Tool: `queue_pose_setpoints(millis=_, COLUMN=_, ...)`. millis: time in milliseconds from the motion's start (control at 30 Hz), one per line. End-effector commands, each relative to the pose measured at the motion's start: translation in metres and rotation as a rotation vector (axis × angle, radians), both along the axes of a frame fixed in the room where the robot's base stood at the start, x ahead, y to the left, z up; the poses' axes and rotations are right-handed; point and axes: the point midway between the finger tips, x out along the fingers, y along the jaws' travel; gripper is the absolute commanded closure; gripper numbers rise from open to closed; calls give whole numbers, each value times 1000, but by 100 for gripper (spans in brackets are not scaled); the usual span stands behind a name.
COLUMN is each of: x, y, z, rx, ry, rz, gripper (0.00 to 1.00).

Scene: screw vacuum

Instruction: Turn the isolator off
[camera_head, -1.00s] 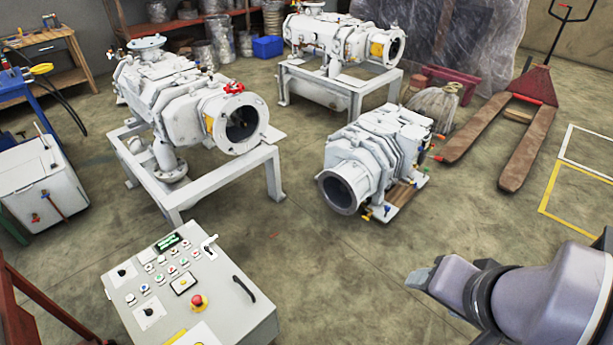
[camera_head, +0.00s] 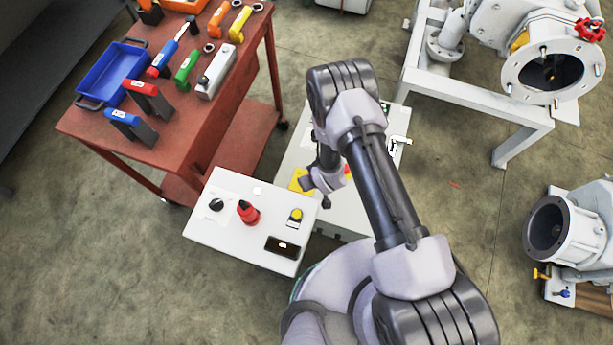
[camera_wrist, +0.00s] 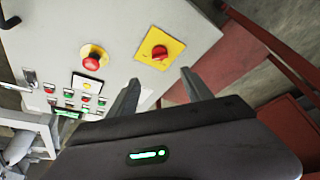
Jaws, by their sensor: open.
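The isolator (camera_wrist: 160,52) is a red rotary knob on a square yellow plate, on the pale grey control panel (camera_wrist: 120,25) in the wrist view. My gripper (camera_wrist: 162,84) is open and empty, its two fingers spread below the isolator in the picture and apart from it. In the head view my arm reaches over the panel (camera_head: 296,150). Part of the yellow plate (camera_head: 299,180) shows there beside my gripper (camera_head: 325,196), and the arm hides much of the panel. I cannot tell the knob's exact position.
A red emergency button (camera_wrist: 92,63) and several small buttons sit on the same panel. A white box (camera_head: 225,232) with knobs stands in front. A red tool cart (camera_head: 175,130) is at left. White pumps (camera_head: 570,225) stand at right.

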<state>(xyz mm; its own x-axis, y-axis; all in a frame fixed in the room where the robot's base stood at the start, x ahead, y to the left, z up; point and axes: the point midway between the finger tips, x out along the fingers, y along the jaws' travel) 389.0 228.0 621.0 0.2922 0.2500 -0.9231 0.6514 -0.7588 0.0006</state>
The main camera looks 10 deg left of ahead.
Motion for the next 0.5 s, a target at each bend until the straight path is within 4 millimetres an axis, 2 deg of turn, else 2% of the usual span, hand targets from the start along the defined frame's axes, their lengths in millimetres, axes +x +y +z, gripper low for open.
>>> queue_pose_setpoints(millis=33, x=4, y=3, z=-18, rx=0, ry=0, rz=-1, gripper=42)
queue_pose_setpoints(millis=300, x=26, y=22, z=-89, rx=0, ry=0, rz=-1, gripper=42)
queue_pose_setpoints(millis=500, x=37, y=31, z=-121, rx=-1, ry=0, rz=-1, gripper=42)
